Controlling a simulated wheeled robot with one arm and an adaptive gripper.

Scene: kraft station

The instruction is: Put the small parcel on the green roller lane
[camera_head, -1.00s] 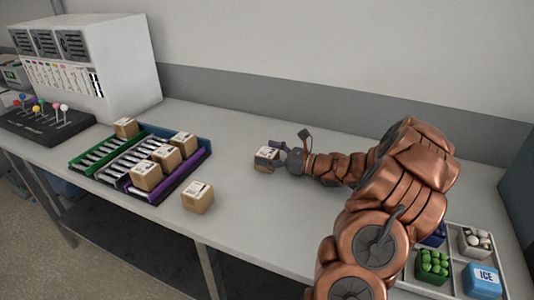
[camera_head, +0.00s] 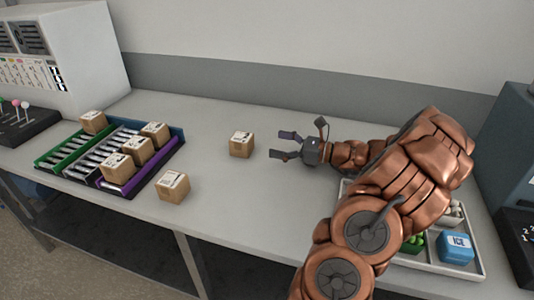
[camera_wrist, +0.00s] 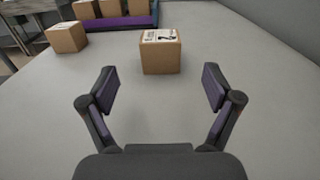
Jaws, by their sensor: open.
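A small brown parcel (camera_head: 241,145) with a white label sits alone on the table. In the wrist view it (camera_wrist: 160,55) stands ahead, beyond the fingertips. My gripper (camera_head: 281,145) is open and empty, to the right of this parcel and apart from it. In the wrist view its fingers (camera_wrist: 160,90) are spread wide with bare table between them. The green roller lane (camera_head: 62,150) is the leftmost lane of the rack, with one parcel (camera_head: 93,122) at its far end; its rollers in front are bare.
Another loose parcel (camera_head: 172,187) sits near the front edge, right of the purple lane (camera_head: 140,176). A white tray (camera_head: 440,267) with coloured items is at right. A white cabinet (camera_head: 80,55) stands back left.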

